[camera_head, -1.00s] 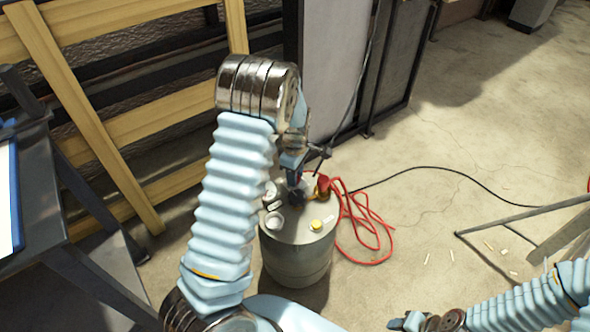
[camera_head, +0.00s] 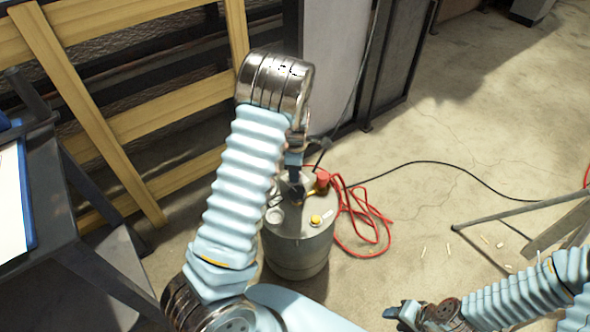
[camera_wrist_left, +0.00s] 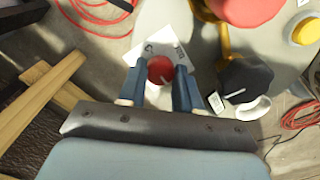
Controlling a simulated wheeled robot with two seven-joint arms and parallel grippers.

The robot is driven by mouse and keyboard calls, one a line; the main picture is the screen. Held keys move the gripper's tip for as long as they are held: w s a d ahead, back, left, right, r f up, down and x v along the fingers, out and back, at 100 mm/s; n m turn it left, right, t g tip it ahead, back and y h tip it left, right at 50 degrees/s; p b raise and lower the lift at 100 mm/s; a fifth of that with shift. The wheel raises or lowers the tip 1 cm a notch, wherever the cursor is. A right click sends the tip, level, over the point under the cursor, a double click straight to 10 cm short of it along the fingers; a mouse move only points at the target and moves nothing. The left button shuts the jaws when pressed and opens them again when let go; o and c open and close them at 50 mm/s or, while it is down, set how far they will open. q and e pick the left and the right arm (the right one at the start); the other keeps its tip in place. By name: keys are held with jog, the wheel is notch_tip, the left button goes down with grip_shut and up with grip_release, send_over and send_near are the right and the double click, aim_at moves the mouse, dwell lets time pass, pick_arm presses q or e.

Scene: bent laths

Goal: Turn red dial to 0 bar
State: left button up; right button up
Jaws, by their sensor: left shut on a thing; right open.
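The red dial (camera_wrist_left: 159,66) sits in front of a white plate (camera_wrist_left: 180,42) with dark marks, which I cannot read clearly. My left gripper (camera_wrist_left: 160,84) has its two blue fingers on either side of the dial, shut on it. In the head view, my left gripper (camera_head: 296,193) is down at the top of a grey tank (camera_head: 298,250), and the dial is hidden there. My right gripper (camera_head: 394,311) is open and empty at the lower right, away from the tank.
A black knob (camera_wrist_left: 245,80) with a white pointer, a bigger red knob (camera_wrist_left: 246,8) and a yellow button (camera_wrist_left: 306,29) are close by. A red hose (camera_head: 362,215) lies right of the tank. A yellow wooden rack (camera_head: 140,120) stands behind at left.

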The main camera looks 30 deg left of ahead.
pick_arm(q)
jog(key=o, duration=1)
jog(key=shift+o, duration=0.2)
notch_tip(320, 180, up, 14)
jog(key=p, duration=0.1)
jog(key=shift+f, duration=0.15)
